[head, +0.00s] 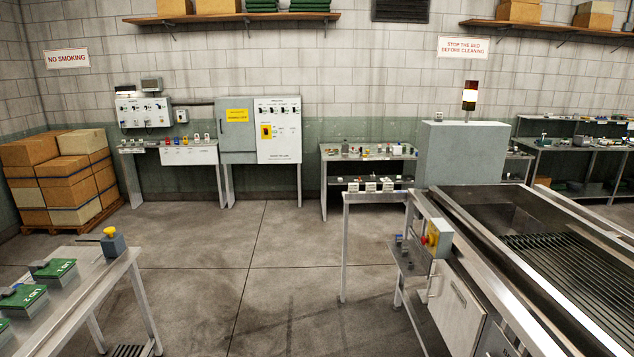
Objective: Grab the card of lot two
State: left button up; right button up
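Neither of my grippers shows in the head view. Green-topped blocks with white lettering lie on the metal table at the lower left (105,279). The farthest green block (55,268) and the one before it (24,298) seem to carry the word LOT; I cannot read their numbers for certain. Another is cut off by the left edge. Three small white cards or tags (370,187) stand in a row on the narrow stand (375,198) left of the roller machine. Their writing is too small to read, so I cannot tell which card is lot two.
The roller machine (515,240) fills the right, with a red and yellow control box (438,238) on its near side. A yellow-topped grey box (112,241) sits at the left table's far corner. Cartons (65,180) are stacked at the back left. Open floor (250,260) lies between.

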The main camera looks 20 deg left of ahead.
aim_at(353, 188)
jog(key=u, duration=0.5)
jog(key=i, duration=2.5)
jog(key=z, duration=0.2)
